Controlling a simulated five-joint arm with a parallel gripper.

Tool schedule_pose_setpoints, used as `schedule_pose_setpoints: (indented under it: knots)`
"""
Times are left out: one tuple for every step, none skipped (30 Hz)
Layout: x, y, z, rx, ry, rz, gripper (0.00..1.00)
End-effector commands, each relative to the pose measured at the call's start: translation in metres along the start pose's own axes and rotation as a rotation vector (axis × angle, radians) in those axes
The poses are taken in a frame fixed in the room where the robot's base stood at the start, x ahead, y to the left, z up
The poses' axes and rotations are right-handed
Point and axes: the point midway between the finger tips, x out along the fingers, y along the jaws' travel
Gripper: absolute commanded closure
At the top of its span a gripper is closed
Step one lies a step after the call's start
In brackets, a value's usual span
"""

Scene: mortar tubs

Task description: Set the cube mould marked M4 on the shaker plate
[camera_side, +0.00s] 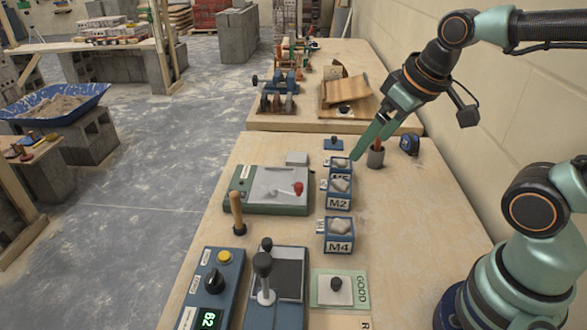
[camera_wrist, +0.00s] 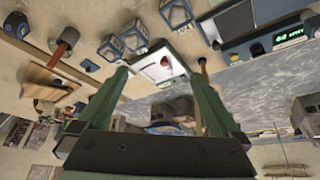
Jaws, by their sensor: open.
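The blue cube mould marked M4 (camera_side: 339,243) stands upright on the bench, filled with grey material. It also shows at the top of the wrist view (camera_wrist: 176,13). My gripper (camera_side: 362,152) is open and empty, away from M4, with its fingertips by the M5 mould in the side view. The wrist view shows both jaws (camera_wrist: 152,72) spread apart. A green-grey machine with a pale flat plate (camera_side: 272,183) and a red knob lies left of the moulds; the plate looks empty. A blue unit with a dark plate (camera_side: 290,275) stands nearer. No label shows which is the shaker plate.
The M2 mould (camera_side: 340,194) and M5 mould (camera_side: 341,167) stand in line behind M4. A control box (camera_side: 212,290) with a yellow button, a wooden-handled tool (camera_side: 238,213) and a GOOD tile (camera_side: 340,289) are nearby. Bare bench lies right of the moulds.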

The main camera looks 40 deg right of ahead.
Motion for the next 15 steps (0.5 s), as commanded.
schedule_pose_setpoints:
  knots:
    - [0.007, -0.002, 0.0, -0.039, -0.033, -0.005, 0.0]
    - [0.011, -0.004, 0.0, -0.068, -0.052, -0.009, 0.0]
    - [0.018, -0.006, 0.0, -0.113, -0.082, -0.016, 0.0]
    - [0.023, -0.007, -0.001, -0.149, -0.105, -0.022, 0.0]
    - [0.029, -0.009, -0.001, -0.188, -0.129, -0.028, 0.0]
    - [0.036, -0.012, 0.0, -0.24, -0.161, -0.039, 0.0]
    - [0.042, -0.014, 0.0, -0.278, -0.183, -0.047, 0.0]
    - [0.048, -0.015, 0.001, -0.315, -0.206, -0.056, 0.0]
    - [0.057, -0.018, 0.002, -0.365, -0.236, -0.068, 0.0]
    - [0.062, -0.02, 0.003, -0.403, -0.257, -0.079, 0.0]
    - [0.069, -0.022, 0.004, -0.439, -0.278, -0.089, 0.0]
    - [0.076, -0.024, 0.006, -0.486, -0.305, -0.103, 0.0]
    - [0.082, -0.026, 0.007, -0.518, -0.322, -0.114, 0.0]
    - [0.087, -0.027, 0.008, -0.548, -0.34, -0.124, 0.0]
    - [0.094, -0.029, 0.01, -0.585, -0.36, -0.137, 0.0]
